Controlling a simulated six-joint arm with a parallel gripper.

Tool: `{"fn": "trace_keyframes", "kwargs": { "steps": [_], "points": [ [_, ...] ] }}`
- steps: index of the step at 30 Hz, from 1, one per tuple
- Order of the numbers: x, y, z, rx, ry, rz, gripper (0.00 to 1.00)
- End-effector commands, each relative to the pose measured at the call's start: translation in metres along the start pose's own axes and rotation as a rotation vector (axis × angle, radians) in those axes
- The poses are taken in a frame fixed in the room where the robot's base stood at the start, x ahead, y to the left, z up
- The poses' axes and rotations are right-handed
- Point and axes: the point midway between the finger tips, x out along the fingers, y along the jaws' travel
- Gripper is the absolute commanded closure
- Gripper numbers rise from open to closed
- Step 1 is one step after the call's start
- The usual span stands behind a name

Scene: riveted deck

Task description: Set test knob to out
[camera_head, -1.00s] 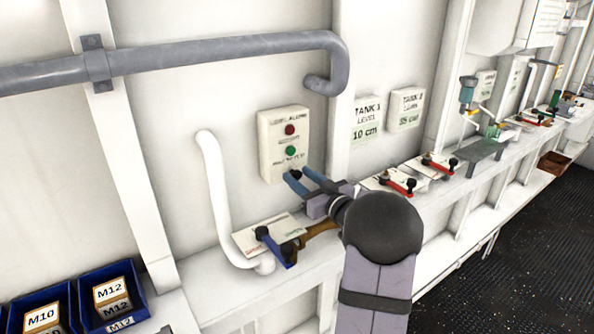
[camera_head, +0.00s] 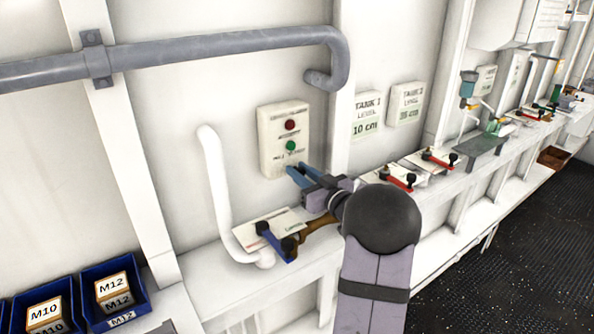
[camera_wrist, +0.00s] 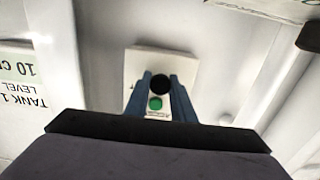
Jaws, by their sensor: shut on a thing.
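The white alarm panel (camera_head: 268,128) is on the wall, with a red light (camera_head: 290,125) above a green light (camera_head: 290,146). Small lettering near its lower edge is too blurred to read. My gripper (camera_head: 296,169) reaches the panel's lower part, and its blue fingers hide the knob in the head view. In the wrist view, the round black test knob (camera_wrist: 160,84) sits between the two blue fingertips of my gripper (camera_wrist: 160,79), which is shut on it. The green light (camera_wrist: 155,103) shows between the fingers. The knob's pointing direction cannot be told.
A white pipe (camera_head: 215,190) rises left of the panel. Valve handles, one blue (camera_head: 275,240) and several red, sit along the ledge below. Tank level signs (camera_head: 367,115) hang to the right. A grey pipe (camera_head: 200,54) runs above. Blue bins (camera_head: 130,315) stand lower left.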

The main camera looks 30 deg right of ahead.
Motion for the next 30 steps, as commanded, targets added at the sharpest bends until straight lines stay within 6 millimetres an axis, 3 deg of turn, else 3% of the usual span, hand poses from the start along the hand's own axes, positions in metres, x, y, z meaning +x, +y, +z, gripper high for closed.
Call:
{"fn": "trace_keyframes", "kwargs": {
  "steps": [4, 12, 13, 15, 25, 30],
  "points": [
    [-0.017, 0.001, 0.001, 0.0, -0.002, 0.003, 1.0],
    [-0.018, 0.0, 0.002, 0.001, -0.003, 0.002, 1.0],
    [-0.018, 0.001, 0.002, 0.002, -0.003, 0.002, 0.73],
    [-0.018, 0.0, 0.002, 0.002, -0.003, 0.002, 0.59],
    [-0.019, 0.0, 0.001, 0.0, -0.001, 0.001, 0.59],
    [-0.031, 0.001, 0.002, -0.002, 0.0, 0.002, 0.59]
  ]
}}
